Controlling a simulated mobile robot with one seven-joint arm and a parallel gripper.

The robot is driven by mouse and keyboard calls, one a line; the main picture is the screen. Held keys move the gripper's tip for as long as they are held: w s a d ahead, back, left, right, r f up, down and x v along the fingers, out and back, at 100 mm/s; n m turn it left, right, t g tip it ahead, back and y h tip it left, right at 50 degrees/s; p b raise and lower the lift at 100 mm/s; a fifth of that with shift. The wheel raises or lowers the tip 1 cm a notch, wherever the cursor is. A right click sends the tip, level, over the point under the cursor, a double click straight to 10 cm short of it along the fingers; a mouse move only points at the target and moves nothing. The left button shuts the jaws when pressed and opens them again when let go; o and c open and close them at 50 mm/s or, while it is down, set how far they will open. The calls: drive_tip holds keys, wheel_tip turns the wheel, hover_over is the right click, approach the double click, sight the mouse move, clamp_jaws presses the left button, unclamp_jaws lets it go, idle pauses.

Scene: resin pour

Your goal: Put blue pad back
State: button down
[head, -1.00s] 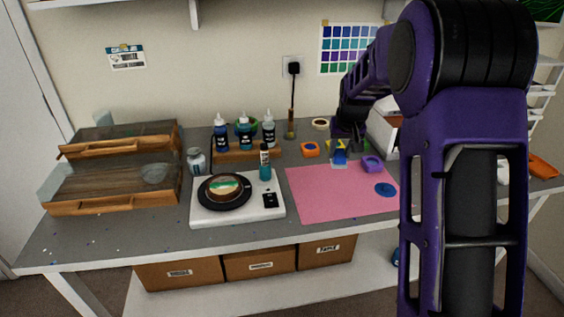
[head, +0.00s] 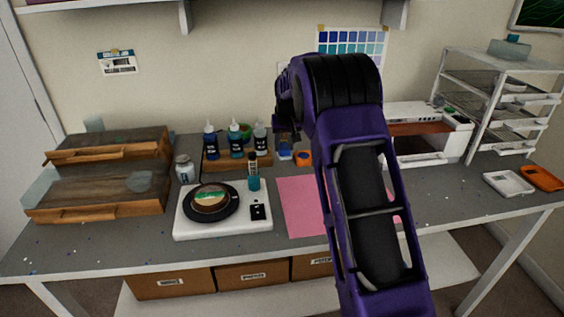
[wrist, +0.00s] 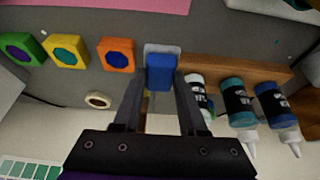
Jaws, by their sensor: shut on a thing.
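The blue pad (wrist: 161,72) is a small blue block with a pale grey-white part (wrist: 162,48) showing at its far edge in the wrist view. My gripper (wrist: 160,88) is shut on it, one finger on each side. In the head view the blue pad (head: 285,154) shows below my gripper (head: 286,138), between the bottle rack and the orange pad. I cannot tell whether its underside touches the table. The orange pad (wrist: 117,55), the yellow pad (wrist: 65,50) and the green pad (wrist: 21,49) lie in a row to its left in the wrist view.
A wooden rack (wrist: 240,71) with several bottles (wrist: 237,100) stands close on the wrist view's right. A tape ring (wrist: 97,100) lies near the orange pad. The pink mat (head: 297,205) is partly hidden by my arm. A white scale (head: 228,220) stands left of the mat.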

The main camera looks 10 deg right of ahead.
sight(285, 155)
drive_tip(key=shift+f, duration=2.95)
drive_tip(key=shift+c, duration=2.3)
unclamp_jaws()
drive_tip(key=shift+r, duration=0.1)
drive_tip(key=shift+r, duration=0.4)
drive_tip(key=v, duration=1.1)
drive_tip(key=shift+s+r, duration=0.2)
drive_tip(key=shift+s, duration=0.05)
